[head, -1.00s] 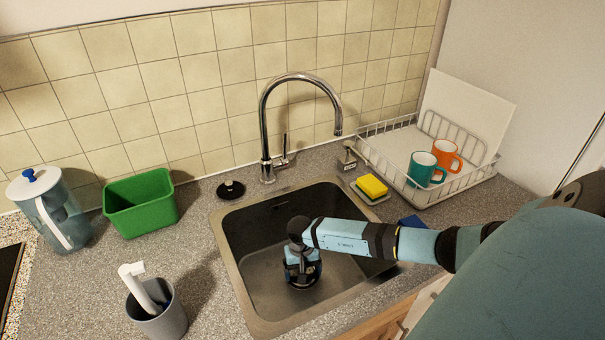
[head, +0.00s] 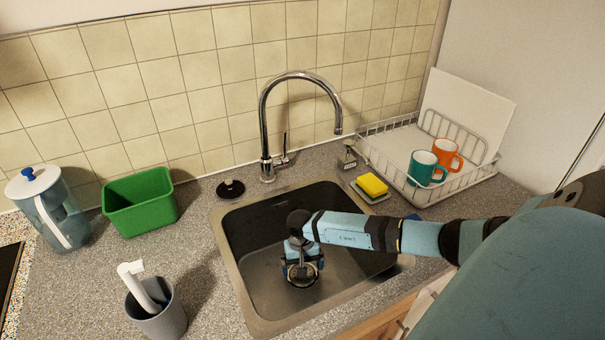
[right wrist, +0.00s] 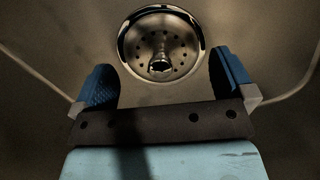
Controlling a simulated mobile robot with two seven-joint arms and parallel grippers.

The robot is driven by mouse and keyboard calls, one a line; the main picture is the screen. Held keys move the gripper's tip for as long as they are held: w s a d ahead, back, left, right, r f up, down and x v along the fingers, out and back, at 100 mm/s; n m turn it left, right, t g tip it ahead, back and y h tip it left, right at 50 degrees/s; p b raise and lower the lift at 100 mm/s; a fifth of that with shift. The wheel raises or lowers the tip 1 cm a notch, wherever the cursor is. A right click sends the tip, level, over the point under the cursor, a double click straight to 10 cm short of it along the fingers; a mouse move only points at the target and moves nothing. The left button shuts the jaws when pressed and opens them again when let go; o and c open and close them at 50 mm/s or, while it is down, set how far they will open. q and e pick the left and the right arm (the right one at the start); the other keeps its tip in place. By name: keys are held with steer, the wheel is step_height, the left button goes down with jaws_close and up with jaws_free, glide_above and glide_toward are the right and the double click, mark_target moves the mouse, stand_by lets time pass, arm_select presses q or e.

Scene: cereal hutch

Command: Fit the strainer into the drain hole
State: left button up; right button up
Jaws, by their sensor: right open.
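The round metal strainer (right wrist: 160,50), with small holes and a central knob, lies in the drain at the bottom of the sink. A bright rim shows around it, with a dark gap at its left side. I cannot tell whether it sits fully flush. My right gripper (right wrist: 161,70) is open, with one blue finger on each side of the view, apart from the strainer and nothing between them. In the head view my right gripper (head: 302,268) points down into the sink, above the drain, and partly hides it. My left gripper is out of view.
The sink (head: 237,273) has raised walls around my gripper. The faucet (head: 264,125) stands behind it. A black plug (head: 230,189) lies on the counter. A green tub (head: 140,206), a grey cup (head: 160,318), a sponge (head: 371,187) and a dish rack (head: 440,190) surround the sink.

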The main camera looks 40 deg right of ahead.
step_height(320, 180, up, 12)
steer(key=w+b, duration=0.1)
steer(key=shift+w+d, duration=0.3)
steer(key=shift+d, duration=0.15)
steer(key=shift+f, duration=0.1)
stand_by(0.5)
